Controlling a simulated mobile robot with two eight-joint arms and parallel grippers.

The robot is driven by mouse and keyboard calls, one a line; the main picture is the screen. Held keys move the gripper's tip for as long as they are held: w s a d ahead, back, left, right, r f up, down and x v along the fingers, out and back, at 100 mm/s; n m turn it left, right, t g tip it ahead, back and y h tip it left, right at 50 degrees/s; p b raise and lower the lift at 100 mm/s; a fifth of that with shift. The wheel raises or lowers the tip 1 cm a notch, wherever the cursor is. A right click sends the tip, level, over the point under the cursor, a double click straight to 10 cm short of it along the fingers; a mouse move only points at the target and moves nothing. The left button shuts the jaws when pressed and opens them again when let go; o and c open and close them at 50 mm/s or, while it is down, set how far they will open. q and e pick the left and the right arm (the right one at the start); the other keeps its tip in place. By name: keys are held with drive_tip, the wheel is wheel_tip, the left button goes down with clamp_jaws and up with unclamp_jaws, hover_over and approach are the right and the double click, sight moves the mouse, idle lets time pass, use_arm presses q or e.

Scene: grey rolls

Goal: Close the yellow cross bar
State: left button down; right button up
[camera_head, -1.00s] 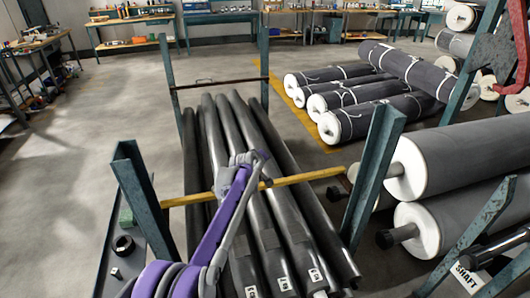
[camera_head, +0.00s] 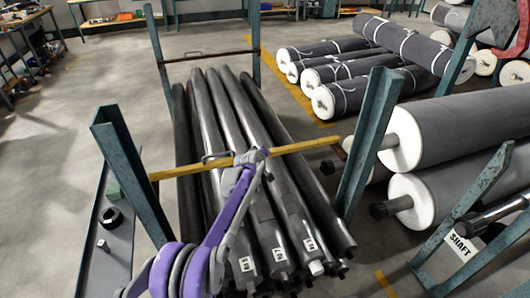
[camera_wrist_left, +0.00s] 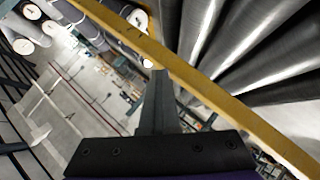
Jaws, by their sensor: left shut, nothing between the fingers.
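The yellow cross bar (camera_head: 305,146) lies across the dark rolls in the head view, between the left green post (camera_head: 128,170) and the right green post (camera_head: 370,135). Its right end is close to the right post; I cannot tell whether they touch. A small dark handle (camera_head: 217,156) shows at its middle. My left gripper (camera_head: 259,155) is at the bar, right of the handle. In the left wrist view, the shut, empty fingers (camera_wrist_left: 158,88) point up close beside the bar (camera_wrist_left: 200,85); contact is unclear. My right gripper is out of view.
Several long dark rolls (camera_head: 245,120) lie in the rack under the bar. A shelf (camera_head: 108,240) with small black parts stands at the left. Large grey rolls (camera_head: 460,125) with white ends lie at the right. Open floor (camera_head: 100,90) lies at the far left.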

use_arm(q)
drive_tip(key=shift+s+d+f, duration=0.1)
drive_tip(key=shift+f, duration=0.25)
drive_tip(key=s+d+r+p, duration=0.25)
drive_tip(key=s+r, duration=0.35)
drive_tip(key=r, duration=0.6)
drive_tip(key=s+a+r+m+g+y+p, duration=0.1)
drive_tip(key=s+a+r+p, duration=0.15)
drive_tip(key=s+a, duration=0.2)
drive_tip(key=s+a+r+m+g+p, duration=0.1)
drive_tip(key=s+a+r, duration=0.3)
drive_tip(key=s, duration=0.2)
drive_tip(key=s+a+m+g+y+p, duration=0.1)
drive_tip(key=s+a, duration=0.3)
drive_tip(key=s, duration=0.8)
drive_tip(key=s+a+f+m+g+y+p, duration=0.1)
drive_tip(key=s+a+p, duration=0.3)
drive_tip(key=s, duration=0.9)
drive_tip(key=s+a+f+m+g+p, duration=0.1)
drive_tip(key=s+a, duration=0.4)
drive_tip(key=s, duration=0.7)
drive_tip(key=shift+s+a+f+m+g+y+p, duration=0.25)
drive_tip(key=shift+m+g+y+p, duration=0.3)
drive_tip(key=shift+m, duration=0.45)
